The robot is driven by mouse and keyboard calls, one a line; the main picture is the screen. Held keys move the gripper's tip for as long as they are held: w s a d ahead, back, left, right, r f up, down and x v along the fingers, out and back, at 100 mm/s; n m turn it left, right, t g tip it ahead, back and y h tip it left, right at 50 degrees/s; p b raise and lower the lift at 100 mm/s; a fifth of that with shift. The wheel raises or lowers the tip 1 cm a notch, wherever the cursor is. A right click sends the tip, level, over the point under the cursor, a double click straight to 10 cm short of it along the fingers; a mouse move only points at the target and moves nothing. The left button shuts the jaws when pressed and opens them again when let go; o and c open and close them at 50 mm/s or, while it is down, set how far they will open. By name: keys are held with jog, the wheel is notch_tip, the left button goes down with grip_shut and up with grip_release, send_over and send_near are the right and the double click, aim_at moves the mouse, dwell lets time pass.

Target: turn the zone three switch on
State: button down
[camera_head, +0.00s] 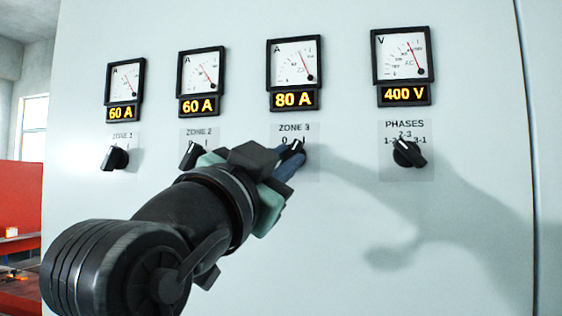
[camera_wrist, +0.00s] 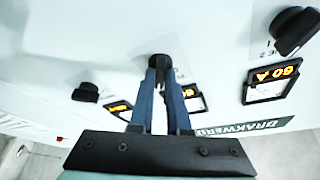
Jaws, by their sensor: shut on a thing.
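The zone three switch (camera_head: 298,146) is a black rotary knob on a grey plate labelled ZONE 3, with marks 0 and I above it. Its visible upper end leans right, towards the I; the rest is hidden by my gripper. My gripper (camera_head: 290,159) reaches in from the lower left with its blue fingers shut on this knob. In the wrist view the two fingers (camera_wrist: 162,78) meet the black knob (camera_wrist: 160,62), one on each side. The meter above zone three (camera_head: 293,61) has a display (camera_head: 294,99) reading 80 A.
The zone two knob (camera_head: 192,155) is close left of my gripper, partly behind it. The zone one knob (camera_head: 116,158) is farther left, and the phases knob (camera_head: 409,153) is to the right. The pale cabinet front (camera_head: 460,250) is clear at lower right.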

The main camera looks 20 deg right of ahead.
jog(key=c, duration=0.9)
grip_release()
jog(key=shift+w, duration=0.1)
jog(key=shift+b+v, duration=3.1)
jog(key=shift+v, duration=3.4)
jog(key=shift+w+f, duration=0.1)
